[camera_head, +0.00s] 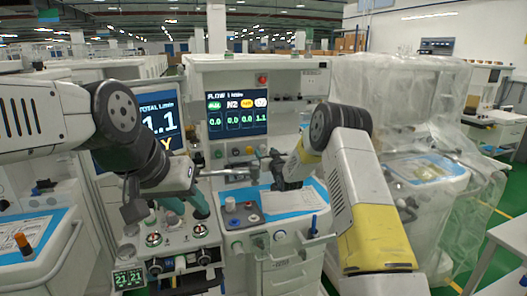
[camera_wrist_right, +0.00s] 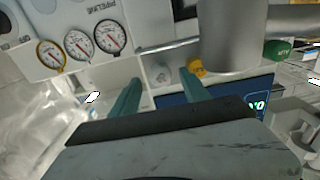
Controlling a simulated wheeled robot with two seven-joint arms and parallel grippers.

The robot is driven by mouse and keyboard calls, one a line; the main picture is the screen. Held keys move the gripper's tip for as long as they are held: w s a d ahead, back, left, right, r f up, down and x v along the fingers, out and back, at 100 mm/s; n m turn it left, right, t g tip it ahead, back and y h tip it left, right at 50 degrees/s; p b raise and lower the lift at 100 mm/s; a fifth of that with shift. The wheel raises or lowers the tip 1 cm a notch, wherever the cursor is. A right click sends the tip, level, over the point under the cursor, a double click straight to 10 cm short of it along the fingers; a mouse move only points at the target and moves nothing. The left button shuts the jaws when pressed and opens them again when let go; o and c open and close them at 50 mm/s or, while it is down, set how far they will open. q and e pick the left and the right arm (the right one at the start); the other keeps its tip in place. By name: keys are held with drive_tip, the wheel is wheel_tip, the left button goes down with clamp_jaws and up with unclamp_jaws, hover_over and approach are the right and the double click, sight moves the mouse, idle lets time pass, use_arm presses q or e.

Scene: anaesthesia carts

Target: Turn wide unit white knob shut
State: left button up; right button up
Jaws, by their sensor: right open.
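The wide unit (camera_head: 285,75) stands in the middle of the head view, with a row of small knobs under its flow screen (camera_head: 238,114). Its white knob (camera_head: 262,148) is at the right end of that row. In the right wrist view the white knob (camera_wrist_right: 161,75) shows between and beyond the two teal fingers of my right gripper (camera_wrist_right: 160,88); no contact is visible. That gripper is open and empty. In the head view my right gripper (camera_head: 276,168) is dark and in front of the unit, below the knobs. My left gripper (camera_head: 186,206) points down over the left unit, its teal fingers apart.
A yellow knob (camera_wrist_right: 197,68) sits beside the white one, and a green knob (camera_wrist_right: 277,50) lies past a grey cylinder (camera_wrist_right: 228,38). Round gauges (camera_wrist_right: 80,44) are nearby. The unit's worktop (camera_head: 245,208) holds papers. A plastic-covered unit (camera_head: 400,95) stands right.

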sight(264, 150)
drive_tip(key=shift+x, duration=1.85)
clamp_jaws()
